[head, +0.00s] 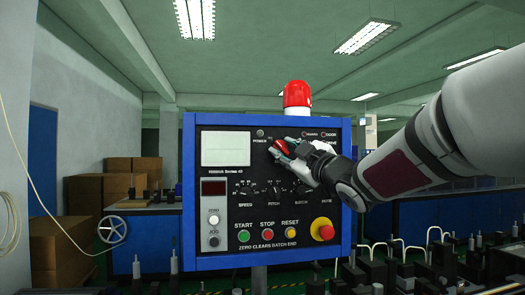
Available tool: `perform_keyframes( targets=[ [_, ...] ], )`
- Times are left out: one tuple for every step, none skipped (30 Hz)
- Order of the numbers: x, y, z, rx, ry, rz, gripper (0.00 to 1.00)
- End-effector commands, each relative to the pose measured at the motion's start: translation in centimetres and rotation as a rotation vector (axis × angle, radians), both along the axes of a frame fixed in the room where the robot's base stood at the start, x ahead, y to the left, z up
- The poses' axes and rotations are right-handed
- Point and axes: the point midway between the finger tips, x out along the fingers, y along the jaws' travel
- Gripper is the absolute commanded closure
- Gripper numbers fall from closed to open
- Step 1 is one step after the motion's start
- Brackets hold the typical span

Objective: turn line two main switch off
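A blue-framed control panel (189,230) stands upright in the middle of the head view. A red switch knob (280,146) is on its upper part, right of the POWER label. My gripper (281,149) reaches in from the right, with its fingertips at the red knob, one above and one below it. I cannot tell whether the fingers press on the knob or stand just apart from it. The gripper hides much of the knob and part of the panel's upper right. The knob's exact setting and any line label are not readable.
Below are dials, green START (244,236), red STOP (268,235) and yellow RESET (291,233) buttons. A red mushroom button on yellow (323,229) sits lower right. A red beacon (297,94) tops the panel. Machine parts fill the foreground; cardboard boxes (80,200) stand left.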

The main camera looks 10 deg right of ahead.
Motion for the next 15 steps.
perform_keyframes(
  targets=[
    [0.0, 0.0, -0.1, 0.0, 0.001, -0.001, 0.7],
    [-0.1, -0.1, -0.1, 0.0, 0.001, -0.001, 0.7],
    [-0.2, -0.1, -0.1, 0.0, 0.001, -0.001, 0.7],
    [-0.4, -0.2, -0.2, 0.0, 0.001, -0.001, 0.7],
    [-0.6, -0.2, -0.2, 0.0, 0.001, -0.001, 0.7],
    [-1.0, -0.4, -0.3, 0.0, 0.001, -0.001, 0.7],
    [-1.3, -0.5, -0.4, 0.0, 0.001, -0.001, 0.7],
    [-1.8, -0.6, -0.5, 0.0, 0.001, -0.001, 0.7],
    [-2.4, -0.8, -0.7, 0.0, 0.001, -0.002, 0.7],
    [-3.0, -0.9, -0.9, 0.001, 0.002, -0.003, 0.7],
    [-3.5, -1.1, -1.0, 0.001, 0.0, -0.003, 0.7],
    [-4.3, -1.4, -1.2, 0.001, 0.0, -0.003, 0.7],
    [-4.9, -1.6, -1.4, -0.001, 0.0, -0.002, 0.7],
    [-5.5, -1.7, -1.6, 0.0, 0.0, -0.003, 0.7],
    [-6.3, -1.9, -1.8, 0.001, 0.0, -0.003, 0.7]
  ],
)
